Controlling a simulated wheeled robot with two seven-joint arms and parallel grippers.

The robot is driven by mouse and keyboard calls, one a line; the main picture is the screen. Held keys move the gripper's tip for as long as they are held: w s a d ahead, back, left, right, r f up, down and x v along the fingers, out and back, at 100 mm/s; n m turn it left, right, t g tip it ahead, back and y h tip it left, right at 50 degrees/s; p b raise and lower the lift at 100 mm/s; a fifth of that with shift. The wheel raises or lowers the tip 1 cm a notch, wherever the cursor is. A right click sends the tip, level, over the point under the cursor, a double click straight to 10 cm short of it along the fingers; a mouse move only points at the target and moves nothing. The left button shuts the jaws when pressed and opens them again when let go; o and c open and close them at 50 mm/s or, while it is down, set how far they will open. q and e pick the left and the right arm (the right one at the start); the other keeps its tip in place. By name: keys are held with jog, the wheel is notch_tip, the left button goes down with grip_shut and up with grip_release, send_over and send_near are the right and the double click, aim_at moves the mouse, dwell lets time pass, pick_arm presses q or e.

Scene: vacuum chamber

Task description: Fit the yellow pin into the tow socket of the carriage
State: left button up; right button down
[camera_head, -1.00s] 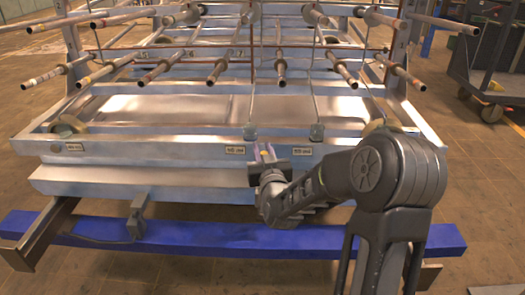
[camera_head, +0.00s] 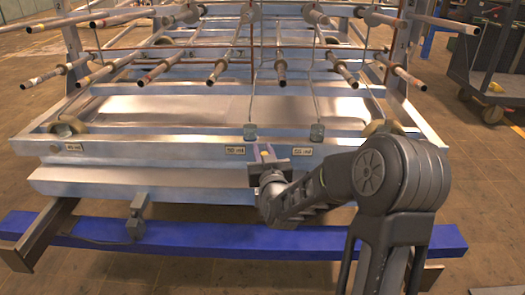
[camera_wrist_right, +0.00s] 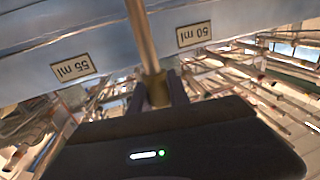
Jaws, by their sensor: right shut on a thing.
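The carriage (camera_head: 150,150) is a long silver metal frame with a broad front beam. My right gripper (camera_head: 265,152) is at the front beam, between two small labels near its middle. In the right wrist view, the two dark fingers (camera_wrist_right: 158,90) are shut on the pin (camera_wrist_right: 148,45), a dull yellow-brown rod with a thicker collar. The rod runs away from the fingers across the labelled beam and out of the top of that view. I cannot make out the tow socket, nor whether the pin's end touches anything. My left gripper is not in view.
Labels reading 55 ml (camera_wrist_right: 73,68) and 50 ml (camera_wrist_right: 194,34) flank the pin. Several pipes (camera_head: 155,72) stick out above the carriage. A blue beam (camera_head: 200,235) lies low in front. A dark trolley (camera_head: 485,70) stands at the right. Brown floor is free at the far left.

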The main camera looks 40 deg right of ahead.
jog(key=shift+s+f+b, duration=0.2)
jog(key=shift+f+b, duration=0.55)
jog(key=shift+b, duration=0.1)
jog(key=shift+s+f+b, duration=0.15)
jog(key=shift+f+b, duration=0.55)
jog(key=shift+b, duration=0.1)
jog(key=shift+r, duration=0.5)
jog(key=shift+w+r+p, duration=0.1)
jog(key=shift+w+p, duration=0.1)
jog(key=shift+p, duration=0.15)
